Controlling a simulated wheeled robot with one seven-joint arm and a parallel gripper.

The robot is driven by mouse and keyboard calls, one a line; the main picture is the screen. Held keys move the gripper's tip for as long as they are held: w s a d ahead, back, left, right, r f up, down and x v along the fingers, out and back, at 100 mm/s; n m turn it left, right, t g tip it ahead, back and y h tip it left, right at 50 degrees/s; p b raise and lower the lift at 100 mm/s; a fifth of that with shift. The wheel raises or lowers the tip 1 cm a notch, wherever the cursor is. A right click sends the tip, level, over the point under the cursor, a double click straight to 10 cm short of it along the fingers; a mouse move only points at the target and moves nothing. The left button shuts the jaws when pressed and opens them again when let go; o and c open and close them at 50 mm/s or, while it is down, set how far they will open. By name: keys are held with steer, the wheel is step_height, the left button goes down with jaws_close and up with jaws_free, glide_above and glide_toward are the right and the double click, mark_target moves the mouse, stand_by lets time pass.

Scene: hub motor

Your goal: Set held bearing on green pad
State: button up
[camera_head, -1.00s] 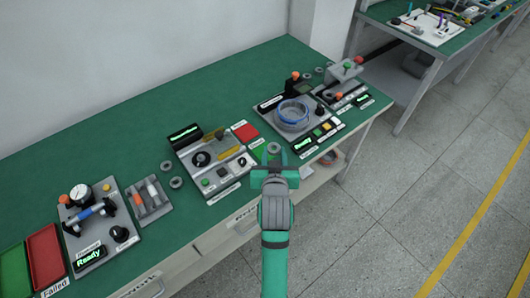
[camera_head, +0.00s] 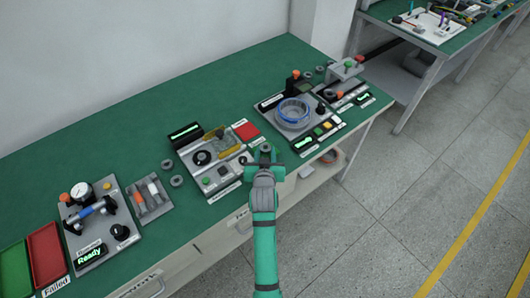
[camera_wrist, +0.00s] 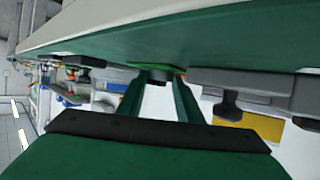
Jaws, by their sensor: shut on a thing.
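My gripper (camera_head: 265,158) is shut on a small grey bearing (camera_head: 266,148) at the front edge of the bench, beside the middle test station. The bearing sits between the fingertips. In the wrist view the two green fingers reach toward the bench top, and a dark piece shows between their tips (camera_wrist: 157,76). The green pad (camera_head: 254,143) lies just in front of the red pad (camera_head: 246,131) and is mostly covered by my gripper. A bright green patch, likely the pad, shows past the fingertips in the wrist view (camera_wrist: 172,69). I cannot tell whether the bearing touches it.
The middle test station (camera_head: 210,160) stands close left of my gripper. A fixture with a blue-ringed hub (camera_head: 294,112) stands to the right. Two loose bearings (camera_head: 176,181) lie left of the station. Red and green trays (camera_head: 46,254) are at far left.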

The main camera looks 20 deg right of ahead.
steer(key=shift+s+d, duration=0.1)
steer(key=shift+d, duration=0.05)
steer(key=shift+f, duration=0.1)
steer(key=o, duration=1.1)
